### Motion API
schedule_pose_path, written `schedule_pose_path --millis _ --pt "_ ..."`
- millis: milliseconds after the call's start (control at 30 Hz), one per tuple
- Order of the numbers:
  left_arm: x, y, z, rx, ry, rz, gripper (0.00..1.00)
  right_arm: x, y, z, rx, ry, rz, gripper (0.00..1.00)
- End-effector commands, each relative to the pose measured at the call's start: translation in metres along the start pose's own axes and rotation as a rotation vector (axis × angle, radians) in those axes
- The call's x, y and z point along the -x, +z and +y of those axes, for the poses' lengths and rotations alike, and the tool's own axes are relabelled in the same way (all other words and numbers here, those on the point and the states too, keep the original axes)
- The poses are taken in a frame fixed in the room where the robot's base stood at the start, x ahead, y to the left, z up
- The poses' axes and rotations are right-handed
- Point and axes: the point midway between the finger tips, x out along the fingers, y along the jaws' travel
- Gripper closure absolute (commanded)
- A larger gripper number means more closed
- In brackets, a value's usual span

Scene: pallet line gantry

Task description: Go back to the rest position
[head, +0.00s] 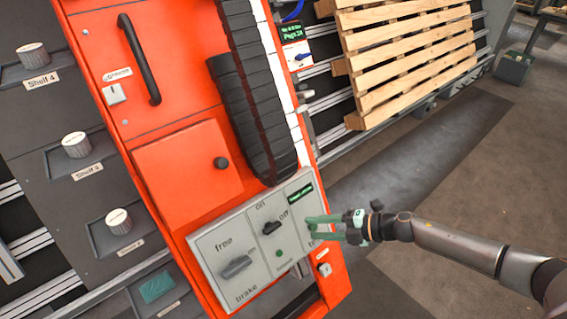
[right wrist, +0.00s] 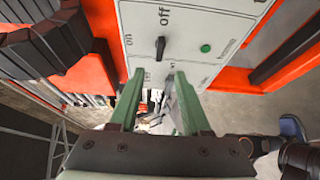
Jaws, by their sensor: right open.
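My right gripper (head: 310,228) has green fingers and reaches in from the right, in front of the right part of a grey control panel (head: 205,245). Its fingers are apart with nothing between them; in the right wrist view the open fingers (right wrist: 152,92) point at the panel (right wrist: 190,20). I cannot tell whether they touch it. The panel has a black on/off knob (head: 271,228), a free/brake knob (head: 237,267) and a green button (head: 279,253). The on/off knob (right wrist: 160,48) also shows in the wrist view. My left gripper is not in view.
The panel sits on an orange cabinet (head: 150,60) with a black handle (head: 141,60) and a ribbed black cable chain (head: 250,90). Grey shelf units with white-topped knobs (head: 76,145) stand at left. A wooden pallet (head: 410,55) leans behind.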

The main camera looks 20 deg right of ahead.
Motion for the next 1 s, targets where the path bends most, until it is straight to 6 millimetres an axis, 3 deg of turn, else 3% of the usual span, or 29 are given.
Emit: schedule_pose_path --millis 167,267,467,567,800,1000 --pt "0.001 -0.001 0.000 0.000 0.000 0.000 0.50 -0.005 -0.007 0.000 -0.028 0.019 0.000 0.53" --pt "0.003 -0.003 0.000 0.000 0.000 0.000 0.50 -0.020 -0.030 0.002 -0.132 0.088 -0.007 0.53" --pt "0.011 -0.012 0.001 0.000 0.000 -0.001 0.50 -0.044 -0.086 -0.005 -0.607 0.283 -0.129 0.53" --pt "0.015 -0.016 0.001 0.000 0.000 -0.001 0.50 -0.039 -0.105 -0.024 -0.894 0.337 -0.238 0.53" --pt "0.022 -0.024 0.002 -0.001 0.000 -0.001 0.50 -0.003 -0.148 -0.097 -1.488 0.331 -0.511 0.53" --pt "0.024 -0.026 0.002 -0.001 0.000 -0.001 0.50 0.018 -0.171 -0.129 -1.702 0.297 -0.620 0.53"
